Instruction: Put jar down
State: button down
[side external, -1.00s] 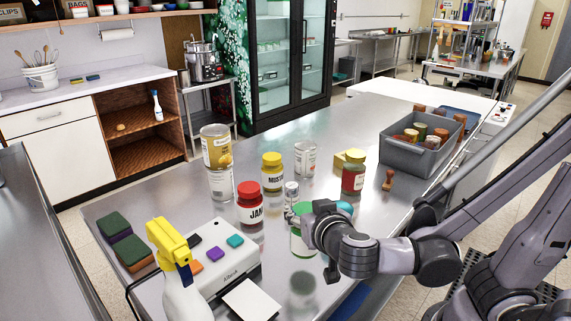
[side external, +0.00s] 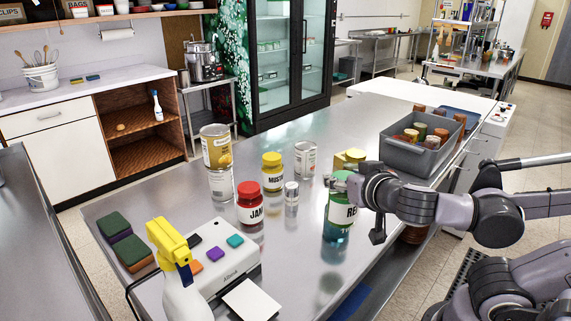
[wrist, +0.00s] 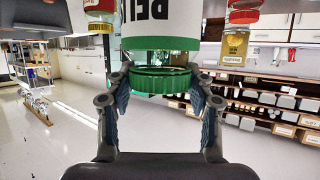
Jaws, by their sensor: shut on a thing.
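The jar (side external: 341,214) has a green lid, a white label with partly hidden lettering starting "RE", and greenish contents. It is upright in the side view. My gripper (side external: 343,180) is shut on its green lid from the right. The jar's blurred reflection lies well below its base, so it seems held above the steel counter (side external: 275,275). In the wrist view the jar (wrist: 160,43) appears upside down, with its green lid between the two fingers of my gripper (wrist: 161,85).
A grey bin (side external: 413,157) is behind right.

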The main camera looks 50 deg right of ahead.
jog(key=shift+d+r, duration=0.35)
jog(key=w+d+r+m+g+h, duration=0.2)
jog(key=w+d+r+m, duration=0.1)
jog(key=w+d+r, duration=0.15)
notch_tip(320, 180, down, 7)
jog(key=shift+s+d+r, duration=0.15)
jog(key=shift+s+d, duration=0.1)
dwell(0.5)
jog(key=c, duration=0.5)
grip_release()
